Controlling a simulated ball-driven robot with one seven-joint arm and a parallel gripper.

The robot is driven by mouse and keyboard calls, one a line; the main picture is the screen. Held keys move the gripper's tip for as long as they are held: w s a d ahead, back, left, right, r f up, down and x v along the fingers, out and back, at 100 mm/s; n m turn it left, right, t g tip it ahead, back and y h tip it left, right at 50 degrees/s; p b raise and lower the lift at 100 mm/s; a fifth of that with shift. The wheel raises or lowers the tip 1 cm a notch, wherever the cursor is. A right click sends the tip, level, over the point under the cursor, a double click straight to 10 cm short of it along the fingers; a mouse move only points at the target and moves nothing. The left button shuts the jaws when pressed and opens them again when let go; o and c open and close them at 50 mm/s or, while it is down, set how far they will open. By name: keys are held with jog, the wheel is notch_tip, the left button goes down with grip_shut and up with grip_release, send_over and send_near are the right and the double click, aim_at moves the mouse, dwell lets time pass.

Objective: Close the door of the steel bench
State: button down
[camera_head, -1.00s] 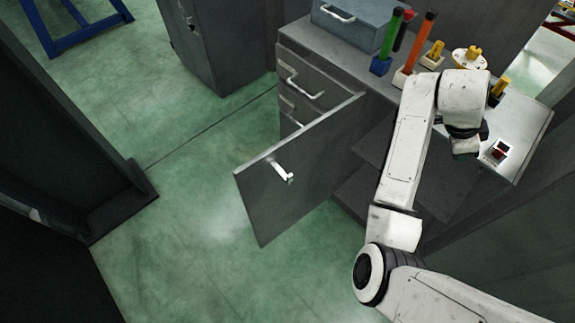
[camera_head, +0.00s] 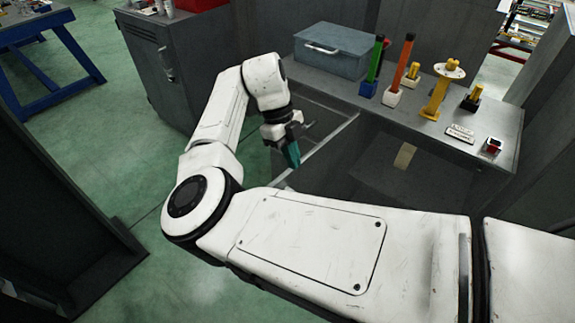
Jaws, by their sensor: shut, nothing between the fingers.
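The steel bench (camera_head: 420,135) stands at the right, its grey top in full view. Its door (camera_head: 327,141) stands open, and its top edge slants from below the bench front down to the left. Most of the door's lower part and its handle are hidden behind my white arm. My gripper (camera_head: 292,153), with teal fingertips, is shut and empty.
A grey-blue toolbox (camera_head: 335,52), a green marker-like stick (camera_head: 375,62), an orange one (camera_head: 403,62) and yellow-handled items stand on the bench top. A dark cabinet (camera_head: 180,70) is behind at the left. A blue-framed table (camera_head: 78,55) is farther left. Green floor lies open at the left.

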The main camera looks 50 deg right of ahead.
jog(key=p+x, duration=0.1)
jog(key=x, duration=0.7)
jog(key=shift+s+f, duration=0.1)
jog(key=shift+d, duration=0.1)
